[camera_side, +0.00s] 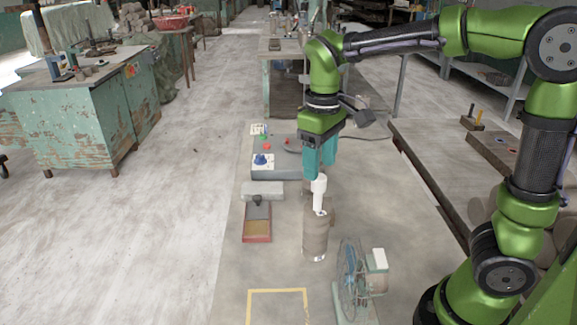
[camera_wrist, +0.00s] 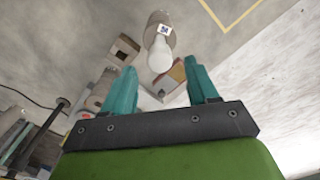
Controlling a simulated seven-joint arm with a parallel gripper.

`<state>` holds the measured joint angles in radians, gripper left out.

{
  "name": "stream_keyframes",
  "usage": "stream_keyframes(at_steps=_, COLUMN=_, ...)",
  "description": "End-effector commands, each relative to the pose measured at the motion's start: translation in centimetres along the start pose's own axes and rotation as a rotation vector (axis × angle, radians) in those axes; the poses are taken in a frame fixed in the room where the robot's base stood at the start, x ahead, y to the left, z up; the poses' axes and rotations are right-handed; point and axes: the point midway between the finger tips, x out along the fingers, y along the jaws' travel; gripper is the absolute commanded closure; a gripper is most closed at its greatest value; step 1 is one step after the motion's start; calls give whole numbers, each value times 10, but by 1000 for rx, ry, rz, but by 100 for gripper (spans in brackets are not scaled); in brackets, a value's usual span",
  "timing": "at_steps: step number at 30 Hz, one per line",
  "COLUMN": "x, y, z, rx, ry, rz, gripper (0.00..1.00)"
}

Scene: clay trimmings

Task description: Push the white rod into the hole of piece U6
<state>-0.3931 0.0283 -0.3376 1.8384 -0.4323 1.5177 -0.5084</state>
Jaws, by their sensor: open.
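The white rod (camera_side: 318,192) stands roughly upright at the top of a brownish clay cylinder (camera_side: 315,238), with much of its length showing above it. In the wrist view the rod (camera_wrist: 159,54) shows its rounded end towards me, with the clay piece (camera_wrist: 155,18) behind it. A small white label sits on the piece, but I cannot read it. How deep the rod sits in the hole is hidden. My gripper (camera_side: 320,170) is open, its teal fingers pointing down just above the rod. In the wrist view the gripper's fingers (camera_wrist: 160,67) are apart with nothing held.
A block with a square hole (camera_wrist: 123,49) lies beside the piece. A small fan (camera_side: 350,280) stands at the front right, a red-edged pad (camera_side: 257,222) at left, and a grey control box (camera_side: 275,165) behind. The yellow-outlined area (camera_side: 278,308) in front is empty.

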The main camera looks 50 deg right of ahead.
Motion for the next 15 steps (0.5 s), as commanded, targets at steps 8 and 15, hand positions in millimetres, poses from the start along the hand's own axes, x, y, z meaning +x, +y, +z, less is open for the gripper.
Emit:
stream_keyframes(at_steps=8, x=-48, y=0, z=0, rx=0, ry=1, rz=0, gripper=42)
stream_keyframes(at_steps=15, x=-57, y=1, z=16, rx=37, ry=67, rz=-42, gripper=42)
